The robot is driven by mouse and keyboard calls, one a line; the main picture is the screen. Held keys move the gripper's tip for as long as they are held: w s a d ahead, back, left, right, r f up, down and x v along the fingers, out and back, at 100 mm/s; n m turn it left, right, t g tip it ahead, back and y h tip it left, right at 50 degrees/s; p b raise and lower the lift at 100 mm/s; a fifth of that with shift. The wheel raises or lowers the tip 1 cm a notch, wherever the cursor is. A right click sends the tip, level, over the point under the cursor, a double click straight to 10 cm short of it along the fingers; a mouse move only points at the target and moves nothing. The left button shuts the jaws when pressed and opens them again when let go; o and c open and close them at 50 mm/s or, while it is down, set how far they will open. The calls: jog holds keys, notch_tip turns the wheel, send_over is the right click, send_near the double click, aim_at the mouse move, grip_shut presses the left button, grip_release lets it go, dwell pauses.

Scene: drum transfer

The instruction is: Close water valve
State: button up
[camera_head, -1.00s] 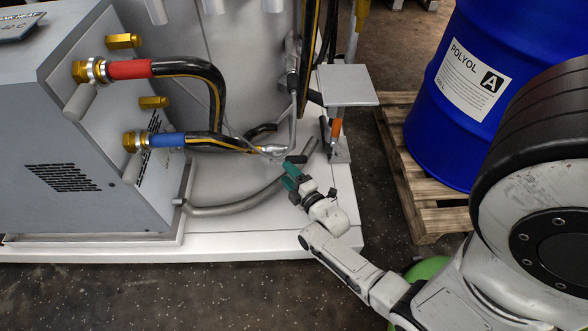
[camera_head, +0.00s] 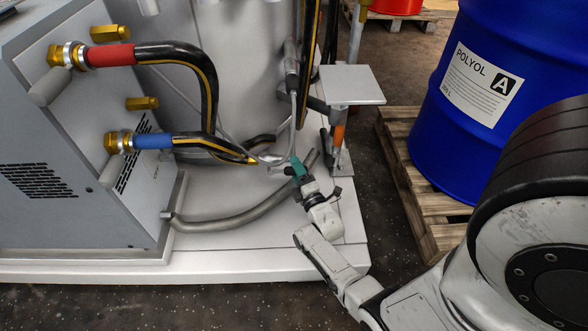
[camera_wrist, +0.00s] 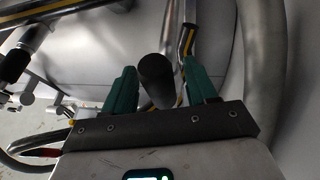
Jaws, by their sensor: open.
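My gripper (camera_head: 298,167) with green fingers is low over the pale platform, near the end of a grey hose in the head view. In the wrist view my gripper (camera_wrist: 161,88) is open, with its green fingers spread. A dark, round-ended bar (camera_wrist: 158,78) shows between the fingers; I cannot tell whether it touches them. It may be a valve handle, but I cannot be sure. A red-collared hose (camera_head: 110,55) and a blue-collared hose (camera_head: 153,141) join brass fittings on the grey unit. A grey cylindrical grip (camera_head: 50,87) sits below the red one's fitting.
A small square plate on a post (camera_head: 352,84) stands just right of my gripper. A blue drum (camera_head: 478,140) on a wooden pallet (camera_head: 437,235) is at right. A bent grey hose (camera_head: 235,228) lies on the platform. Striped hoses (camera_wrist: 190,40) crowd the wrist view.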

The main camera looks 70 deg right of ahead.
jog(key=shift+x, duration=0.95)
grip_shut()
